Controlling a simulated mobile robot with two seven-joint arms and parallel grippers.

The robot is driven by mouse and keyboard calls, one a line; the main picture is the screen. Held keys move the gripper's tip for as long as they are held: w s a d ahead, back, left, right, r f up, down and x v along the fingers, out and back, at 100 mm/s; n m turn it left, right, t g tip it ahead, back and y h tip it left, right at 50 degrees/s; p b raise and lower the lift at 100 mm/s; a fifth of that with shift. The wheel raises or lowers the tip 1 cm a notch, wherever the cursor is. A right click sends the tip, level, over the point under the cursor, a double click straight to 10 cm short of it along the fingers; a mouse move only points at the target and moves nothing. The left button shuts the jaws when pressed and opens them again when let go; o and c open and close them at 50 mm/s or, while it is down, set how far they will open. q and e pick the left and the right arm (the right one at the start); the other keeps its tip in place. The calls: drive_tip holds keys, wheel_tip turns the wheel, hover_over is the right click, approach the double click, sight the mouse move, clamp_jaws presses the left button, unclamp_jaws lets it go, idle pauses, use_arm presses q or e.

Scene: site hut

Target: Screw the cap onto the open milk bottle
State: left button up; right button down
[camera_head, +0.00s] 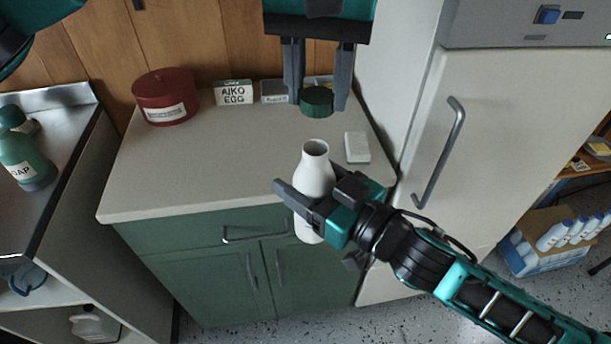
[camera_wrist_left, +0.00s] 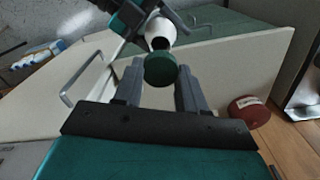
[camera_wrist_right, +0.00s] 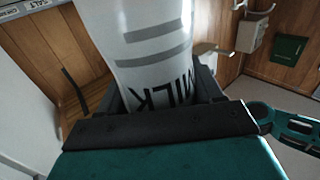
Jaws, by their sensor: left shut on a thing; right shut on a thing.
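The white milk bottle (camera_head: 314,176) is upright with its mouth open, in front of the counter's edge. My right gripper (camera_head: 296,199) is shut around its body; the right wrist view shows the lettered bottle (camera_wrist_right: 150,45) between the fingers (camera_wrist_right: 148,100). The green cap (camera_head: 317,101) is in my left gripper (camera_head: 318,98), which is shut on it and points down. The cap is above and slightly behind the bottle mouth in the head view, apart from it. In the left wrist view the cap (camera_wrist_left: 160,69) sits between the fingertips (camera_wrist_left: 158,78), with the bottle (camera_wrist_left: 160,33) beyond.
The counter (camera_head: 230,150) holds a red tin (camera_head: 165,97), an egg box (camera_head: 233,93), a small grey box (camera_head: 274,92) and a white block (camera_head: 357,147). A fridge (camera_head: 480,120) stands right. A sink unit with a green soap bottle (camera_head: 25,160) is left. The counter's middle is clear.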

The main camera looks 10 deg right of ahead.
use_arm(q)
drive_tip(key=shift+f, duration=0.15)
drive_tip(key=shift+f, duration=1.85)
drive_tip(key=shift+f, duration=0.9)
drive_tip(key=shift+f, duration=0.6)
drive_tip(key=m, duration=0.9)
drive_tip(key=shift+m, duration=0.4)
